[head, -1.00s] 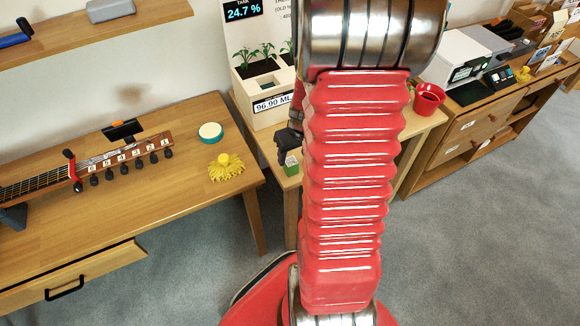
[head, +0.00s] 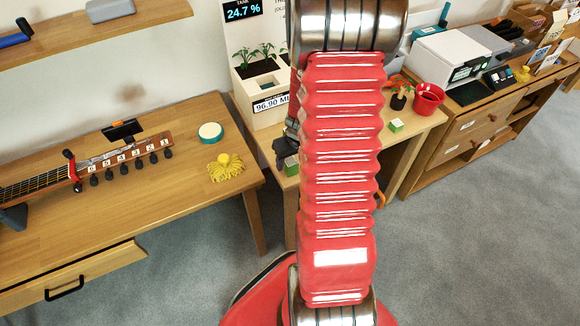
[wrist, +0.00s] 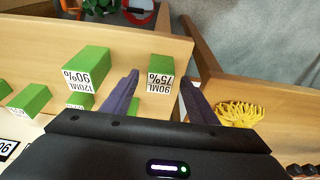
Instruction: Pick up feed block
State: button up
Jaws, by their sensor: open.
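Several green-topped feed blocks with white labelled faces sit on the wooden table. In the wrist view, the block marked 90ML 75% (wrist: 160,72) shows between the two fingers of my gripper (wrist: 160,77), which is open. I cannot tell how far above the block the fingers are. A larger block marked 120ML 90% (wrist: 87,66) stands to the left. More blocks (wrist: 30,99) lie further left, and some are partly hidden by my gripper. In the head view, a block (head: 291,166) sits below my gripper (head: 285,147), and another block (head: 396,125) stands right of my arm.
A planter box (head: 262,88) stands at the back of the block table. A red pot (head: 428,98) and a small plant (head: 399,96) are at its right. A yellow tassel-like thing (head: 226,167) lies on the left table, which also holds a guitar neck (head: 110,163).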

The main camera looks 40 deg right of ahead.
jog(key=shift+c, duration=0.5)
jog(key=c, duration=1.1)
